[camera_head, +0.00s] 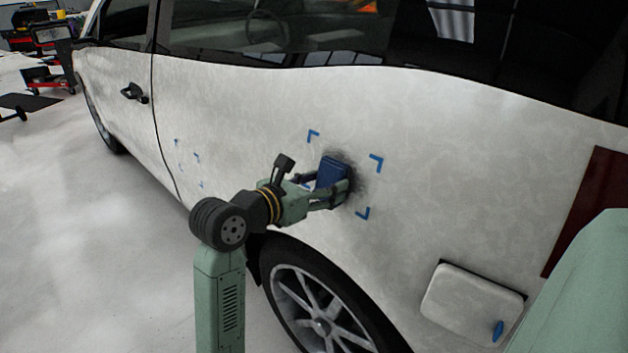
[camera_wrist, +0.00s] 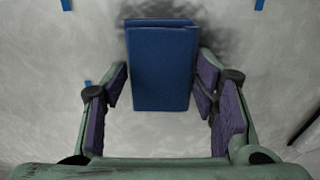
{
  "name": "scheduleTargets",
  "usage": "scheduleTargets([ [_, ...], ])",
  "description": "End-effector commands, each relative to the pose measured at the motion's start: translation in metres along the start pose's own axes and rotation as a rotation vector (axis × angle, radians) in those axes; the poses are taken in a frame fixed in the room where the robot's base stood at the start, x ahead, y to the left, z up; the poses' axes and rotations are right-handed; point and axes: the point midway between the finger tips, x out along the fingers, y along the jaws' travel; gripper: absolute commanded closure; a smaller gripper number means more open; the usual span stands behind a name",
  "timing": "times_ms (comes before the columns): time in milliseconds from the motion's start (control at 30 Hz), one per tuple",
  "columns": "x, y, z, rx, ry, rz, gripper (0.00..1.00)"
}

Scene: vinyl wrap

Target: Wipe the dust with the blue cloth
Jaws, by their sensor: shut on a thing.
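The blue cloth (camera_head: 332,172) is a folded block held between the fingers of my gripper (camera_head: 335,183). It also shows in the wrist view (camera_wrist: 160,70), with the purple finger pads of my gripper (camera_wrist: 160,92) on both sides of it. The dust (camera_head: 358,184) is a dark grey smudge on the white car side, within blue corner marks. In the wrist view the dust (camera_wrist: 210,22) shows around the far end of the cloth. The cloth is at the dust patch and hides part of it. I cannot tell whether it touches the panel.
The white car (camera_head: 240,110) fills most of the view, with a rear wheel (camera_head: 315,305) below my gripper. A white box-like piece with a blue tab (camera_head: 470,303) is at lower right. A dark red panel (camera_head: 592,210) is at right. Open floor (camera_head: 90,240) lies at left.

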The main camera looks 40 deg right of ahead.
Motion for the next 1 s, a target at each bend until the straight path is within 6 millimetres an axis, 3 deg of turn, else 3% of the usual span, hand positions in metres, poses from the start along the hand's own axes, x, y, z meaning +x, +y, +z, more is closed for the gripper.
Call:
scheduleTargets([
  [267, 0.000, -0.008, 0.000, 0.001, 0.000, -0.001, 0.69],
  [633, 0.003, -0.040, 0.000, 0.002, 0.000, -0.002, 0.69],
  [1000, 0.003, -0.058, 0.000, 0.002, 0.001, -0.005, 0.69],
])
